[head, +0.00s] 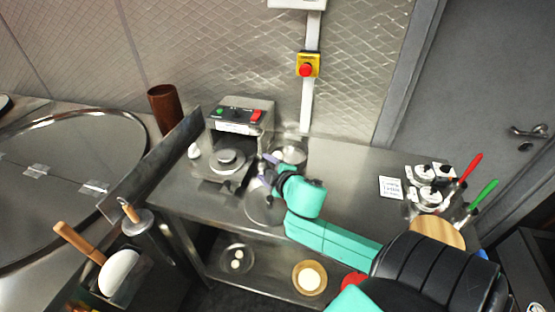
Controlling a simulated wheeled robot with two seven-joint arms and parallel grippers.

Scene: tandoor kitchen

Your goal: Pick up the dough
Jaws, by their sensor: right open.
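My right arm comes in from the lower right, and its gripper (264,166) is open over the steel table, just right of the press machine (240,116). No dough shows clearly between its fingers, and the arm hides part of the table. A round metal dish (290,150) stands behind the gripper, and another round metal plate (262,210) lies in front of it. Two small pale balls (237,258), possibly dough, lie in a round dish on the lower shelf. My left gripper is not in view.
A wooden bowl (309,278) with pale contents is on the lower shelf. Metal containers (428,182) with red and green handled tools stand at the right, near a white card (391,187). The round tandoor top (60,180) is at the left, behind an upright metal panel (150,170).

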